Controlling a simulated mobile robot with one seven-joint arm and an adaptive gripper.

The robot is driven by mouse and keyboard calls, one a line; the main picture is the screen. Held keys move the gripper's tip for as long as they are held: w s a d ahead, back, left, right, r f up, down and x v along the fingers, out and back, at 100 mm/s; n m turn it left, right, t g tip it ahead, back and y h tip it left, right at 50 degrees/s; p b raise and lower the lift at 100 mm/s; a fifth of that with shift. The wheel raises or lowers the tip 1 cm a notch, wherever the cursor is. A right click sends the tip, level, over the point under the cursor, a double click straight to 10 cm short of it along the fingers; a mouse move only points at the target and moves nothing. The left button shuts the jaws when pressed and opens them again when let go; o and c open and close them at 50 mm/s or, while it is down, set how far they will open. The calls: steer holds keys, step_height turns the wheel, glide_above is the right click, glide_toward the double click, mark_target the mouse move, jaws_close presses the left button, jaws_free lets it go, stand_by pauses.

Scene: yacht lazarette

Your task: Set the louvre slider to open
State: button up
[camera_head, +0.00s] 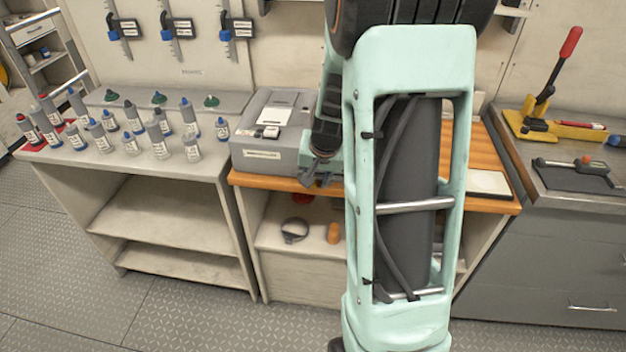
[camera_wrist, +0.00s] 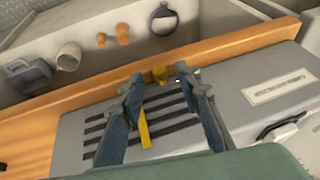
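A grey box (camera_head: 270,150) sits on the orange wooden bench. In the head view my gripper (camera_head: 314,178) is at the box's front right, and my arm hides part of the box.
Several bottles (camera_head: 130,145) stand on the left bench. Below the box, a shelf holds a ring clamp (camera_head: 294,230) and an orange piece (camera_head: 334,233). At right are a yellow tool with a red handle (camera_head: 550,125) and a dark mat (camera_head: 575,180). The floor in front is clear.

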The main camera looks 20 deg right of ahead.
steer(key=shift+w+f, duration=0.2)
steer(key=shift+f, duration=0.3)
steer(key=shift+c, duration=0.6)
jaws_close()
